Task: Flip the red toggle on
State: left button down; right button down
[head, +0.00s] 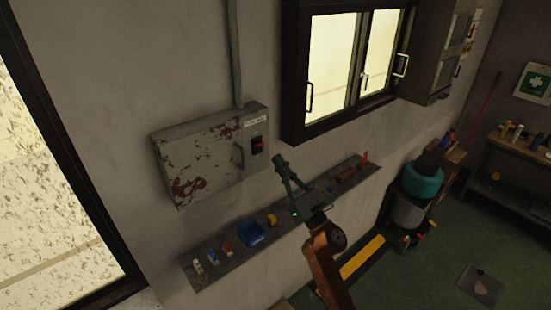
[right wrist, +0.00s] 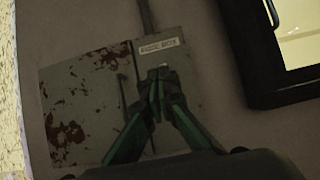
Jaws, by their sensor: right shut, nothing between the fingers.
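The red toggle (head: 258,146) sits on a small black switch plate on the right part of a grey, rust-patched wall box (head: 200,160). A white label is above it. My right gripper (head: 280,160) is shut and empty, with its green fingers pointing up toward the box. In the head view its tips show just right of and slightly below the toggle. In the right wrist view the shut fingertips (right wrist: 158,76) cover the area below the label (right wrist: 159,46), and the toggle is hidden there. I cannot tell whether they touch it. My left gripper is out of view.
A shelf (head: 225,262) below the box holds a blue tray (head: 251,233) and several small items. A dark-framed window (head: 300,70) is up and right of the box. A conduit (head: 234,50) rises from the box top. A handle (head: 238,156) is left of the toggle.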

jog(key=shift+s+d+r+p, duration=0.2)
jog(key=shift+s+d, duration=0.3)
jog(key=shift+s, duration=0.15)
jog(key=shift+s+d+r+p, duration=0.15)
jog(key=shift+s+d+r, duration=0.05)
jog(key=shift+s+d, duration=0.35)
